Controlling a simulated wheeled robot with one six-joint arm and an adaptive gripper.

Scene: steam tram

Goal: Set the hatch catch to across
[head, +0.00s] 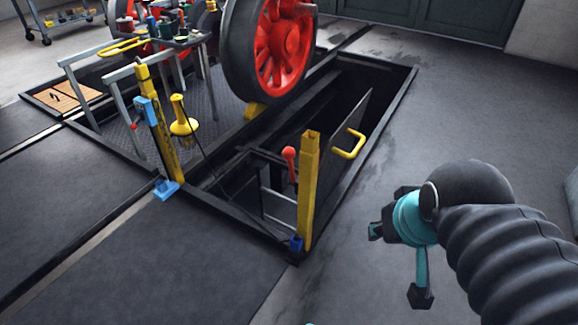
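A dark hatch panel (340,135) with a yellow handle (350,145) stands tilted up in the floor pit, behind a yellow post (308,190). A lever with a red knob (289,155) stands just left of that post. A small blue piece (296,244) sits at the post's foot. I cannot tell for sure which of these is the hatch catch, or how it is set. My gripper (398,264), teal and black, is at the right over the floor, apart from the post and hatch. Its fingers are spread, with nothing seen between them.
The pit's dark frame (385,115) borders an open drop. A second yellow post (164,130) with blue fittings, a yellow lamp-like object (183,122) and a grey railing (106,95) stand left. A red-spoked wheel (284,45) stands behind. Floor at right is clear.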

